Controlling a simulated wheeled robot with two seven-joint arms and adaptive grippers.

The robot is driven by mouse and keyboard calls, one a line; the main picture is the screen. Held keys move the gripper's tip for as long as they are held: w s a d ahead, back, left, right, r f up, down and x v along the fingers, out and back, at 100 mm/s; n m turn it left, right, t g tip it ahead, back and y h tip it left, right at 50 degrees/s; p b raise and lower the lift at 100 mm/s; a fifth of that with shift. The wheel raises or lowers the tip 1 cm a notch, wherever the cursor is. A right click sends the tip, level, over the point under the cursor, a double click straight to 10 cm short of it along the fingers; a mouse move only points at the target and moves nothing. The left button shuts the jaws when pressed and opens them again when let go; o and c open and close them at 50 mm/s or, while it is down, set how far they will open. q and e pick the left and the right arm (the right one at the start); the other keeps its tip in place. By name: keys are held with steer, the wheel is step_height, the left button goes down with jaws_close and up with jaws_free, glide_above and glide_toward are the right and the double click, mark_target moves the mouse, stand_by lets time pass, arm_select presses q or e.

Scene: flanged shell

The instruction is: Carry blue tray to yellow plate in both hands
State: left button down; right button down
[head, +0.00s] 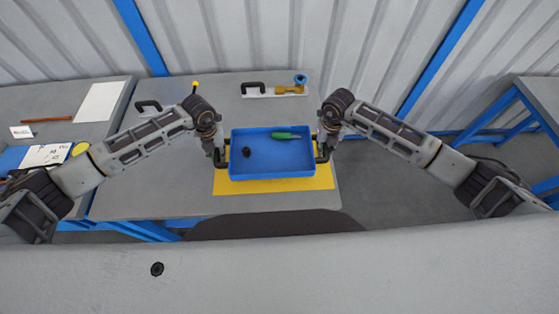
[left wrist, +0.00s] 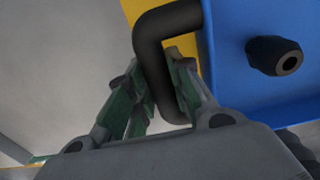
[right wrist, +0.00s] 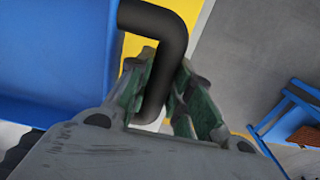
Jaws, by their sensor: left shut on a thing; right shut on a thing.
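The blue tray (head: 270,160) is over the yellow plate (head: 275,185) on the grey table in the head view. I cannot tell whether it touches the plate. A green-handled tool (head: 286,135) and a small black part (head: 246,152) lie in the tray. My left gripper (head: 220,158) is shut on the tray's left black handle (left wrist: 155,50). My right gripper (head: 322,152) is shut on the tray's right black handle (right wrist: 165,50). The yellow plate shows below and beside the tray, and the tray hides its middle.
Behind the tray on the table lie a white plate with a black handle (head: 252,87) and a brass-coloured part with a blue end (head: 291,88). A side table (head: 45,150) at the left holds papers. The table in front of the yellow plate is clear.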

mark_target(223, 164)
arm_select(q)
steer(key=shift+d, duration=0.15)
arm_select(e)
steer(key=shift+d, duration=0.15)
